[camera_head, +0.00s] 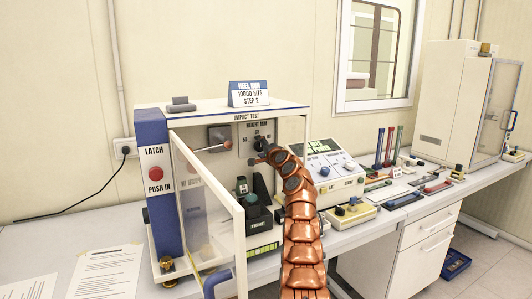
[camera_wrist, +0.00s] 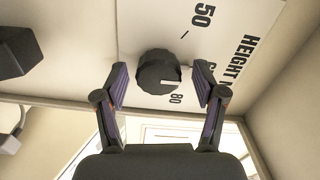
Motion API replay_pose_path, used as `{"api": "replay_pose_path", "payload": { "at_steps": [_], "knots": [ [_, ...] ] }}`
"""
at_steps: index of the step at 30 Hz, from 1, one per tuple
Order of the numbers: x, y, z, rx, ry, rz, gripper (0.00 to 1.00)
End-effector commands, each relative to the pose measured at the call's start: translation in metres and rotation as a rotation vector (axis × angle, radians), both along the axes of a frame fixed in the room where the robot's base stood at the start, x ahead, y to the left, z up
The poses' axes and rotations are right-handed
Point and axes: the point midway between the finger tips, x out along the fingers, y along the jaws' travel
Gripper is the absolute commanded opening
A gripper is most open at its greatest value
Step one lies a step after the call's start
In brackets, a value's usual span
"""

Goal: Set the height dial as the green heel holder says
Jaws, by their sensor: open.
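The height dial (camera_wrist: 158,72) is a dark round knob on a white panel in the wrist view. A white mark shows on its lower right, near the number 80; a 50 stands above, and another label is partly hidden by a finger. My gripper (camera_wrist: 161,88) is open, its fingers on either side of the dial with gaps. In the head view my gripper (camera_head: 262,152) is at the dial panel, partly covering it.
The impact test machine (camera_head: 235,111) has an open framed door (camera_head: 240,245) at the front left. A control box (camera_head: 330,172) is close to the right. A sign (camera_head: 249,94) on top reads 10000 hits, step 2.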

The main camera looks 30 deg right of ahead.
Motion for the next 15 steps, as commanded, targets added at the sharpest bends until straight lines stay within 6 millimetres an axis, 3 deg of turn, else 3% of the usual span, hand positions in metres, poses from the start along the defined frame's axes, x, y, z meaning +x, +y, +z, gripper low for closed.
{"api": "replay_pose_path", "payload": {
  "at_steps": [15],
  "knots": [
    [-0.027, 0.003, -0.003, -0.005, 0.006, -0.003, 0.7]
  ]
}}
